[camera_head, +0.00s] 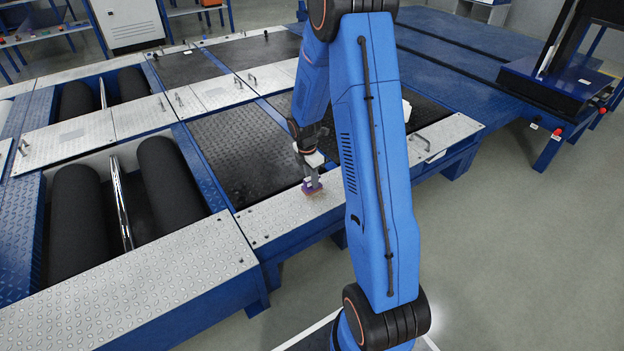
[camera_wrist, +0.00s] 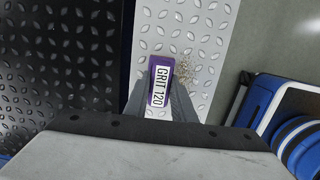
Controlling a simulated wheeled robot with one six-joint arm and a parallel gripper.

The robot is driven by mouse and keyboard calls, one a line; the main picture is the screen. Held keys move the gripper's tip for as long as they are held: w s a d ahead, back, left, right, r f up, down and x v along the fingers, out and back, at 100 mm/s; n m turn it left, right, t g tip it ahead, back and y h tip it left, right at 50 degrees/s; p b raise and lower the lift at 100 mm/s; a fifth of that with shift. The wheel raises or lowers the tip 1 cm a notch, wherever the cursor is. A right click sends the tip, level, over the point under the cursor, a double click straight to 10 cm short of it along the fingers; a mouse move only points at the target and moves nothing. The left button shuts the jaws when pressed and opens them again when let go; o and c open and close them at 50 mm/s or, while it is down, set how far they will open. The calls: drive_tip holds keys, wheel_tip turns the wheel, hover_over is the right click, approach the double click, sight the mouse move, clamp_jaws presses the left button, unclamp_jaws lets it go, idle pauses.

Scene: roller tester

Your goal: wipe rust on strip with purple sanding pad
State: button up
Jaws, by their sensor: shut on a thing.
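The purple sanding pad (camera_wrist: 161,82) has a white label reading GRIT 120 and is between the fingers of my gripper (camera_wrist: 160,100) in the wrist view. In the head view my gripper (camera_head: 311,183) points down at the silver strip, shut on the pad (camera_head: 312,187). The pad is at the strip's surface; I cannot tell if it presses on it. The strip (camera_head: 270,218) is a light diamond-plate band along the tester's front edge. A brownish rust patch (camera_wrist: 185,68) shows on the strip just right of the pad, partly hidden by it.
Black tread plate (camera_wrist: 60,60) lies left of the strip in the wrist view. Black rollers (camera_head: 80,225) sit in an open pit at the left in the head view. Small handles (camera_head: 420,140) stand up from the plates. Grey floor (camera_head: 520,250) is free at the right.

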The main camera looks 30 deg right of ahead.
drive_tip(key=shift+f, duration=0.25)
idle(0.4)
drive_tip(key=shift+s, duration=0.1)
drive_tip(key=shift+s+r, duration=0.1)
drive_tip(key=shift+s, duration=1.4)
drive_tip(key=shift+w+f, duration=0.2)
drive_tip(key=shift+w, duration=1.35)
drive_tip(key=shift+s+r, duration=0.15)
drive_tip(key=shift+s, duration=1.45)
drive_tip(key=shift+w, duration=1.65)
drive_tip(key=shift+s+f, duration=0.2)
drive_tip(key=shift+s, duration=0.8)
